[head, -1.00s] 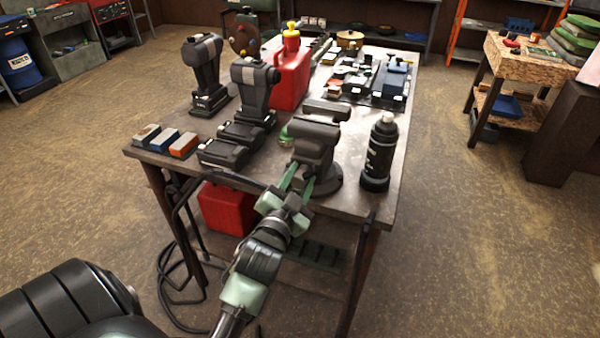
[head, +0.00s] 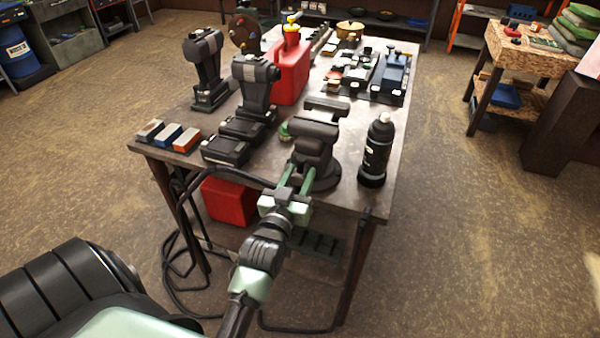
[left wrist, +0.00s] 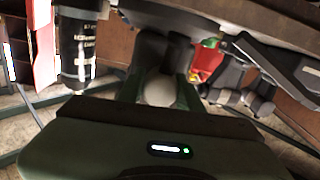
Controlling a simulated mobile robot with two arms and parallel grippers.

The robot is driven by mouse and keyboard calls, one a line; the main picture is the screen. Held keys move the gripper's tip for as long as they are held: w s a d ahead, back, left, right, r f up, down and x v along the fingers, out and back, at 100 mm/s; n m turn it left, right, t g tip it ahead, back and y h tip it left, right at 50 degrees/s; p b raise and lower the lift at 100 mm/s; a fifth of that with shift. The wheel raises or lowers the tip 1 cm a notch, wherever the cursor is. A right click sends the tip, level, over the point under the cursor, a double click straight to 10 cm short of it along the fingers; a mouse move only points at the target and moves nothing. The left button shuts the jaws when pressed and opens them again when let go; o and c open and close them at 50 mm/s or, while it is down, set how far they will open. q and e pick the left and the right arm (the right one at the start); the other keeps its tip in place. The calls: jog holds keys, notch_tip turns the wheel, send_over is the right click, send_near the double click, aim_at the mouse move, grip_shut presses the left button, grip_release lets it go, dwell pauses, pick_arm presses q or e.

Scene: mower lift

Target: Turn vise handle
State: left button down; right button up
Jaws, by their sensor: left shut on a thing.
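The dark grey vise (head: 318,135) is mounted at the front edge of the workbench (head: 345,196). My left gripper (head: 296,176) reaches up to the front of the vise from below. Its two green fingers are closed on the vise handle, which they mostly hide in the head view. In the left wrist view, the fingers (left wrist: 160,92) stand on both sides of a rounded pale grey end at the vise's front. The handle's exact angle is hard to tell. My right gripper is not in view.
A black spray can (head: 377,150) stands right of the vise and also shows in the left wrist view (left wrist: 76,45). Cordless drills (head: 255,90), a red fuel can (head: 291,70) and small blocks (head: 168,135) stand left and behind. A black cable (head: 165,262) hangs below the bench.

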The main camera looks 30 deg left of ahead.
pick_arm(q)
jog(key=shift+f, duration=0.1)
dwell(0.4)
jog(key=c, duration=0.9)
grip_release()
jog(key=shift+c, duration=0.2)
